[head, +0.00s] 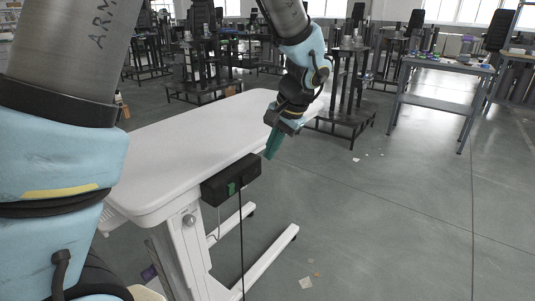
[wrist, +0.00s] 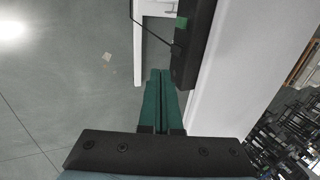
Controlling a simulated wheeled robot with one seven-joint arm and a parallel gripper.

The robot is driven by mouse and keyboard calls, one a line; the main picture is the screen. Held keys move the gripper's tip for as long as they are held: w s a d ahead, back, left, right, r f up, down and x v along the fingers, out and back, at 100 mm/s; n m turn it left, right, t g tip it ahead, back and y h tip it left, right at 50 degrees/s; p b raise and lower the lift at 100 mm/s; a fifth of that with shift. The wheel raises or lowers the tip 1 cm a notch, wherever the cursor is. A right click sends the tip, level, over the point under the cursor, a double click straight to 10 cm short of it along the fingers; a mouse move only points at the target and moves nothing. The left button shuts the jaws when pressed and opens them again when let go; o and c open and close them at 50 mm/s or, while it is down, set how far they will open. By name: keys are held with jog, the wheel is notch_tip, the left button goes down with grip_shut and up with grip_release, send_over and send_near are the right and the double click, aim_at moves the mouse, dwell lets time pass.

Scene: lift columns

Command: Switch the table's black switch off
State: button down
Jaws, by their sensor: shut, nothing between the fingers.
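A black switch box (head: 245,171) is fixed under the front edge of the white table (head: 175,160), with a small green rocker (head: 231,188) on its face towards the left end. A cable hangs from the box. My gripper (head: 269,155), with green fingers, points down just right of the box's right end, apart from the rocker. In the wrist view the fingers (wrist: 161,72) are together and empty, beside the near end of the black box (wrist: 195,48). The green rocker (wrist: 182,22) shows farther along it. Whether the rocker is on or off cannot be told.
The white table stands on a white column and feet (head: 275,258) on the floor. Open grey floor lies to the right, with small scraps (head: 306,282). Dark stands (head: 347,100) and a grey workbench (head: 440,80) stand behind.

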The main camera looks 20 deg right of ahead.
aim_at(245, 180)
jog(key=p, duration=0.2)
jog(key=shift+s+d+p, duration=0.1)
jog(key=shift+p, duration=0.25)
jog(key=shift+f+g+p, duration=0.3)
jog(key=shift+f+p, duration=0.3)
jog(key=shift+p, duration=0.4)
jog(key=shift+f, duration=0.15)
jog(key=shift+w+a+f+p, duration=0.3)
jog(key=shift+w+a+f, duration=0.25)
jog(key=shift+w+f, duration=0.8)
jog(key=shift+w+a+f+p, duration=0.3)
jog(key=shift+w+a+f, duration=0.35)
jog(key=shift+f, duration=1.3)
jog(key=shift+w+a+f+p, duration=0.4)
jog(key=shift+w+f, duration=0.7)
jog(key=shift+f, duration=0.55)
jog(key=shift+a, duration=0.1)
